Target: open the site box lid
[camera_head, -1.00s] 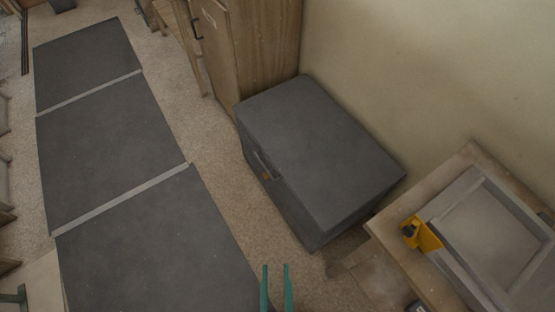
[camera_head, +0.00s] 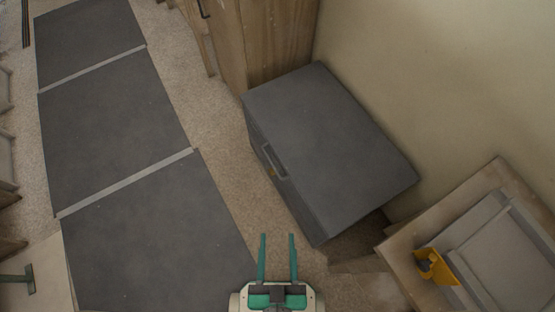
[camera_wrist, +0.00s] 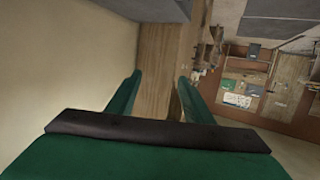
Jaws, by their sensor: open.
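The site box (camera_head: 325,140) is a dark grey chest against the wall, right of centre in the head view. Its lid is shut flat. A handle (camera_head: 274,161) with a small yellow patch below it is on the front face, toward the left. My gripper (camera_head: 278,237) has two green fingers, spread apart with nothing between them. It is in front of the box, below the handle in the picture and apart from the box.
A wooden cabinet (camera_head: 275,35) stands just behind the box. Dark floor mats (camera_head: 115,105) run along the left. A wooden table (camera_head: 400,255) with grey trays and a yellow item (camera_head: 435,266) stands at the right. Speckled floor (camera_head: 222,165) is clear between mats and box.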

